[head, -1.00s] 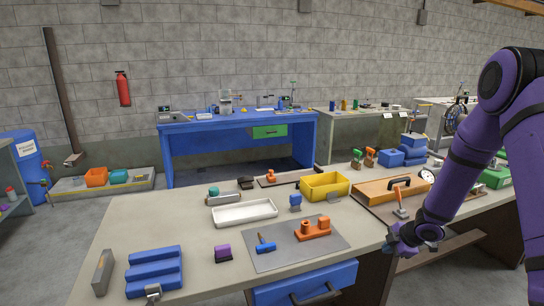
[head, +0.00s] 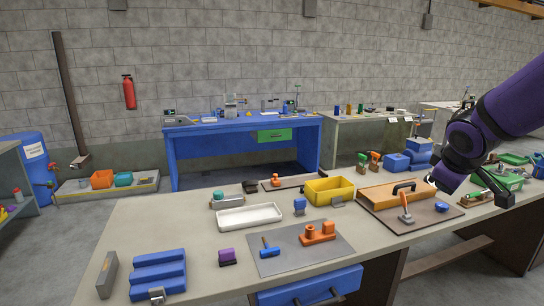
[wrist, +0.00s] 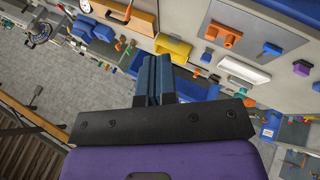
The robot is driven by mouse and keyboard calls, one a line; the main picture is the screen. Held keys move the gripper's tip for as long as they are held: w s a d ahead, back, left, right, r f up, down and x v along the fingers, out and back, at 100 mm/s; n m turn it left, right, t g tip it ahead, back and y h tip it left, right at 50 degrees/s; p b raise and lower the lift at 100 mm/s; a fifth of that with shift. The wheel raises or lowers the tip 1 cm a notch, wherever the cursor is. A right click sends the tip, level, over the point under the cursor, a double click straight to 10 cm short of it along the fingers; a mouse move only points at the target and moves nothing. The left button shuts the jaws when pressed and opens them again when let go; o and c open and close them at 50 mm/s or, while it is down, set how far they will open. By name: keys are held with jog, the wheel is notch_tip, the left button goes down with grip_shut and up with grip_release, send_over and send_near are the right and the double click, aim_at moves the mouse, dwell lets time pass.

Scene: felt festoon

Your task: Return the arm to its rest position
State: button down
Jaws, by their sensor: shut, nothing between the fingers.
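My purple arm comes in from the right edge of the head view. My gripper (head: 503,195) is above the right part of the workbench (head: 190,221), near a green tray (head: 497,186). In the wrist view my gripper (wrist: 152,58) shows its two blue-grey fingers together, with nothing between them. It is apart from the bench objects.
On the bench are a yellow bin (head: 330,195), a white tray (head: 249,216), a blue stepped block (head: 158,273), an orange case (head: 385,194) and a grey mat (head: 318,253) with a blue hammer (head: 269,251).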

jog(key=s+a+r+m+y, duration=0.1)
jog(key=s+a+r+m, duration=0.2)
jog(key=s, duration=0.8)
jog(key=s+a+r+m+g+y, duration=0.1)
jog(key=s+a, duration=0.4)
jog(key=s, duration=0.7)
notch_tip(320, 180, up, 2)
jog(key=m+y, duration=0.1)
jog(key=m, duration=0.1)
jog(key=shift+r+m, duration=0.2)
jog(key=shift+m, duration=0.1)
